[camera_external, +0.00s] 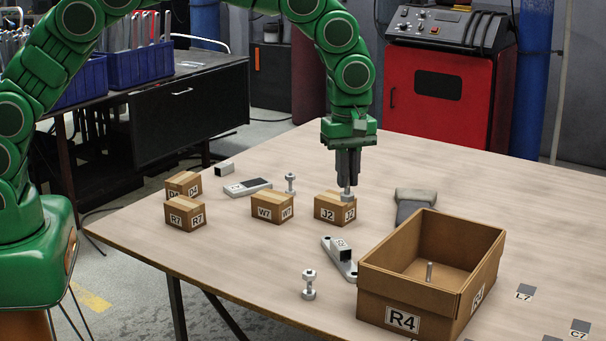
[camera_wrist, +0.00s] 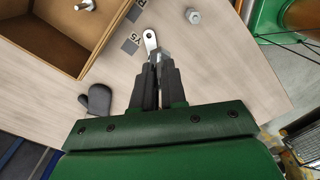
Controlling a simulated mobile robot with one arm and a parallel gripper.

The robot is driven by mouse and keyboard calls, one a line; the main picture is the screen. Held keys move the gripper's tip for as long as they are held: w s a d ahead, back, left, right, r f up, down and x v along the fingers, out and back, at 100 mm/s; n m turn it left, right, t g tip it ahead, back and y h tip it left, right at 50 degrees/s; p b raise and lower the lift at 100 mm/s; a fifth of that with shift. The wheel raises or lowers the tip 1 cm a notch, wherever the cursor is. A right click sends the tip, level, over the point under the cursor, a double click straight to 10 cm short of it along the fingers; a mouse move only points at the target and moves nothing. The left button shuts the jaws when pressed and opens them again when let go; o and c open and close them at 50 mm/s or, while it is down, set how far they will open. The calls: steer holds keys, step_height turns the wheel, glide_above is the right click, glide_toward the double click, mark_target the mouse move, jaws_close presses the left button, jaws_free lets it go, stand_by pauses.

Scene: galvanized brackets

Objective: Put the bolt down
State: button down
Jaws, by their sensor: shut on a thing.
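My gripper (camera_external: 347,182) points straight down near the middle of the table, with its fingers shut on a grey bolt (camera_external: 347,194). Most of the bolt is hidden between the fingers; its lower end shows just at the top of the small carton marked J2 (camera_external: 328,209). I cannot tell whether the bolt touches the carton. In the wrist view my gripper (camera_wrist: 160,68) has grey metal between its fingertips. Other bolts stand upright on the table, one at the back (camera_external: 290,183) and one at the front (camera_external: 308,285). Another bolt (camera_external: 429,272) is inside the large open box.
The large open box marked R4 (camera_external: 390,310) stands at the right front. Cartons W7 (camera_external: 268,210) and R7 (camera_external: 183,214) stand left. The table's left front is bare.

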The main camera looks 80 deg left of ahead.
steer(key=w+d+f+m, duration=0.2)
steer(key=w+d+m, duration=0.5)
steer(key=w, duration=0.7)
steer(key=shift+d, duration=1.1)
steer(key=shift+w+d+f, duration=0.1)
steer(key=shift+w+f, duration=0.05)
steer(key=shift+f, duration=0.05)
steer(key=shift+f, duration=8.55)
steer(key=shift+f, duration=0.15)
steer(key=c, duration=1.2)
jaws_free()
